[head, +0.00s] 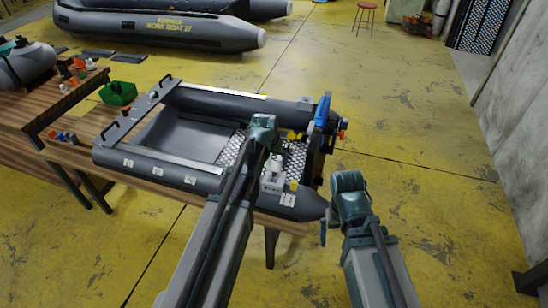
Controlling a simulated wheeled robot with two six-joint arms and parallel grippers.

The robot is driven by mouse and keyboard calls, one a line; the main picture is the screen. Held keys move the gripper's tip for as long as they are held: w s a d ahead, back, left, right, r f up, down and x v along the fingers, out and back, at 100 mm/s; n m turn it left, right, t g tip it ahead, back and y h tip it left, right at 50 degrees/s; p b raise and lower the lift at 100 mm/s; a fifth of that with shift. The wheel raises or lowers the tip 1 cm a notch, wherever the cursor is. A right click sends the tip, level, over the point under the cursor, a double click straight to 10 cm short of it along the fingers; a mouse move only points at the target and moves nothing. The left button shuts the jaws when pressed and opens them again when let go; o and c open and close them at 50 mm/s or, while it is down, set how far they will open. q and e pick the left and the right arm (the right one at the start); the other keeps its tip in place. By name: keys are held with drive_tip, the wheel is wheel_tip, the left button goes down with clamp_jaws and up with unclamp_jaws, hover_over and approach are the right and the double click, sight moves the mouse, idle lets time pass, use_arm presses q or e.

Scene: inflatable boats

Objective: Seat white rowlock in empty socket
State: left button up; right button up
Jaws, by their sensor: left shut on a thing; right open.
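A small grey inflatable boat (160,175) lies on the wooden table, with white tags along its near tube. My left gripper (273,174) is over the near tube towards the right end, beside the perforated floor panel (294,152). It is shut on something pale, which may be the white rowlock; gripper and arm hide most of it. The empty socket cannot be made out; a white tag (288,199) and a yellow mark show beside the gripper. My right gripper (329,214) is open, off the boat's right end near the tube's pointed tip; its fingers are small in view.
A blue upright part (322,110) stands at the boat's right end. A green bin (118,93) and small coloured parts (64,138) lie on the table (85,125) at left. Larger boats (160,27) lie behind. The yellow floor (420,170) at right is clear.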

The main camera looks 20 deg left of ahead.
sight(273, 167)
use_arm(q)
drive_tip(key=shift+f, duration=0.1)
drive_tip(key=shift+f+b, duration=1.55)
drive_tip(key=shift+b, duration=0.05)
drive_tip(key=shift+f+b, duration=1.4)
drive_tip(key=shift+b, duration=0.05)
idle(0.4)
drive_tip(key=o, duration=1.2)
drive_tip(key=shift+o, duration=0.2)
drive_tip(key=p+v, duration=1.3)
drive_tip(key=v, duration=0.1)
